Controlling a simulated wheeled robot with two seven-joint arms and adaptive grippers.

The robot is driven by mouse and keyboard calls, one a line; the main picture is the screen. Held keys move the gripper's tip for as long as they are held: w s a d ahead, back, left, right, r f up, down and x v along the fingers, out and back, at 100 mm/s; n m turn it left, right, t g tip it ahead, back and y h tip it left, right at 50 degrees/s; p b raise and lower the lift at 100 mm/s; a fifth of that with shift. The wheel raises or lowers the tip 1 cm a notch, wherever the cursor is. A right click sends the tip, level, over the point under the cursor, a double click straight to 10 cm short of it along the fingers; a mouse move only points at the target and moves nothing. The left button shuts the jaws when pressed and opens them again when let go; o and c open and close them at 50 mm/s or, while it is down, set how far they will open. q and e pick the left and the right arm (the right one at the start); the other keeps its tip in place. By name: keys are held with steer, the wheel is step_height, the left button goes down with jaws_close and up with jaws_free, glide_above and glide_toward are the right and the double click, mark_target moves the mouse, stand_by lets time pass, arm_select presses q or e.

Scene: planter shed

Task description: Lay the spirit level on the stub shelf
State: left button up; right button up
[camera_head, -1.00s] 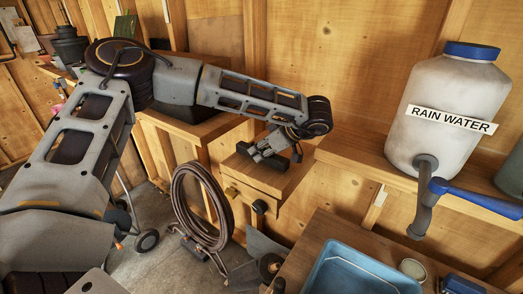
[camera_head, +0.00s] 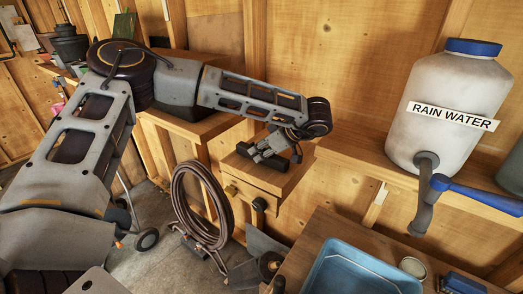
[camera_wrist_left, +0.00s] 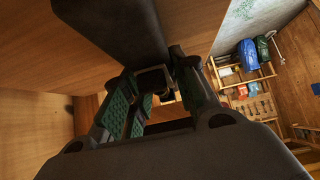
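The spirit level (camera_head: 245,151) is a dark, straight bar at the stub shelf. My left gripper (camera_head: 266,154) is over its middle, fingers pointing down. In the left wrist view the level (camera_wrist_left: 112,28) runs from the top edge in between the green-padded fingers of my left gripper (camera_wrist_left: 158,88). The fingers sit close against both sides of it, so the gripper looks shut on it. The stub shelf (camera_head: 258,178) is a short wooden ledge on the wall, right under the level. I cannot tell whether the level touches it. My right gripper is not in view.
A white rain water tank (camera_head: 445,105) with a blue-handled tap stands on a ledge at right. A blue tray (camera_head: 350,272) lies on the bench at the front. A higher wooden ledge (camera_head: 190,127) is under my left arm.

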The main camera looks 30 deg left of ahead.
arm_select(q)
steer(key=o, duration=0.5)
steer(key=shift+v, duration=6)
